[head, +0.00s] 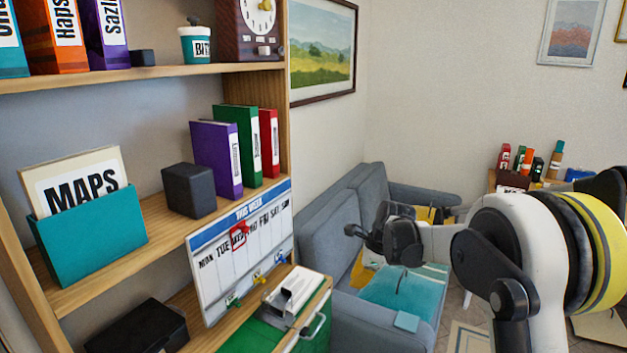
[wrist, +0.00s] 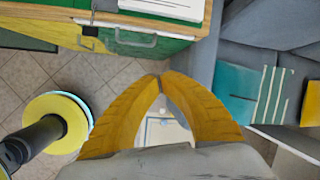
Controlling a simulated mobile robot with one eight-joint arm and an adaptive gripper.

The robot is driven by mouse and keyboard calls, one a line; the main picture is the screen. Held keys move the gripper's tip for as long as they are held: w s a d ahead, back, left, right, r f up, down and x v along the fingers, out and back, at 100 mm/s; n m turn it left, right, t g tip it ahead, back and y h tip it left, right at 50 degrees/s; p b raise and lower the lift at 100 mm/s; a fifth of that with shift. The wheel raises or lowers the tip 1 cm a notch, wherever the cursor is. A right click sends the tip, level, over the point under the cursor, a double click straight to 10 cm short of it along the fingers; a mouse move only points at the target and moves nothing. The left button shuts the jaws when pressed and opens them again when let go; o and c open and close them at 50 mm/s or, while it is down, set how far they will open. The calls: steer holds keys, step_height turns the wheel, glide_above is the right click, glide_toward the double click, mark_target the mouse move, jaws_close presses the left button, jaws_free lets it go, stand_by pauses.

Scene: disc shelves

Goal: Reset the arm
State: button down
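My gripper (head: 397,238) is held out over the blue-grey sofa area to the right of the shelf in the head view, with my arm reaching in from the right. In the wrist view, the two yellow fingers of my gripper (wrist: 161,78) curve together and their tips meet. No object shows between them. The wrist view looks down past the fingers to the tiled floor (wrist: 115,70). The fingertips cannot be made out clearly in the head view.
The wooden shelf (head: 150,80) at left holds binders, a teal MAPS box (head: 90,235) and a weekly whiteboard (head: 240,250). A green cabinet (wrist: 140,45) and the sofa (wrist: 250,65) flank the gripper. A teal cushion (head: 395,290) lies on the sofa. Tiled floor shows between them.

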steer(key=s+d+r+n+t+h, duration=0.25)
steer(key=s+r+n, duration=0.65)
steer(key=s+r, duration=0.6)
steer(key=s+d+f+n, duration=0.2)
steer(key=s+n, duration=0.3)
steer(key=s, duration=0.5)
steer(key=s+d+f+n+t, duration=0.1)
steer(key=s+d+f+n, duration=0.1)
steer(key=s+n, duration=0.4)
steer(key=s, duration=0.4)
steer(key=shift+s+h, duration=0.35)
steer(key=shift+t, duration=0.35)
